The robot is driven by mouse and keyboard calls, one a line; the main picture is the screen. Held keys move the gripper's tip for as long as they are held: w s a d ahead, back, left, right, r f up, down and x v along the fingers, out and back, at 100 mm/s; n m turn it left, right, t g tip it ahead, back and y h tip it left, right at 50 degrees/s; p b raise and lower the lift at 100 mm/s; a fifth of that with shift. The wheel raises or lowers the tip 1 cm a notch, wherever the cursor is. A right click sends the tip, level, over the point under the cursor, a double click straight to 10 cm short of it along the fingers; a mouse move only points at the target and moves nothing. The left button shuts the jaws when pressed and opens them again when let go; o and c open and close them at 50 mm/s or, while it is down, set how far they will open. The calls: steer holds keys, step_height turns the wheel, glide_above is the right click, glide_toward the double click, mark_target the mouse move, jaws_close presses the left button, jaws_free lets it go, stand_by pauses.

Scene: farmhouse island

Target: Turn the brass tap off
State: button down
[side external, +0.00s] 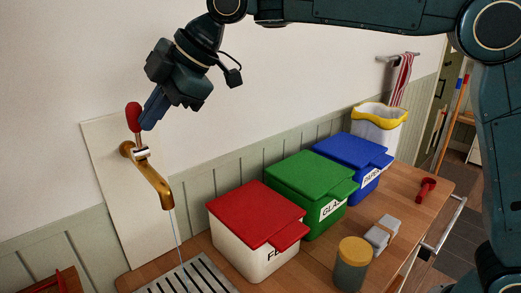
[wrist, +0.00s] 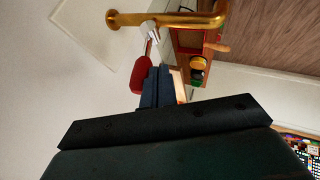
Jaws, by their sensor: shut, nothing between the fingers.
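The brass tap (side external: 155,180) is mounted on a pale panel on the wall, and a thin stream of water (side external: 176,238) runs from its spout. Its red lever handle (side external: 133,115) stands up above the tap body. My gripper (side external: 148,122) is shut and empty, with its fingertips right beside the red handle, on its right side. Whether they touch cannot be told. In the wrist view the brass tap (wrist: 170,19) crosses the top, and the red handle (wrist: 141,76) is just left of my shut fingers (wrist: 158,72).
A slatted metal drain (side external: 190,278) lies under the spout. A red-lidded bin (side external: 250,255), a green bin (side external: 310,180) and a blue bin (side external: 350,155) line the wooden counter. A jar (side external: 351,268) and grey blocks (side external: 382,234) stand in front. The wall around the handle is clear.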

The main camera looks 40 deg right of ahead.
stand_by(0.3)
steer(key=shift+w+r, duration=0.4)
steer(key=shift+w, duration=0.45)
steer(key=shift+s, duration=0.2)
steer(key=s+v, duration=0.1)
steer(key=v, duration=1)
steer(key=shift+s+d, duration=0.15)
steer(key=shift+s, duration=0.05)
stand_by(0.4)
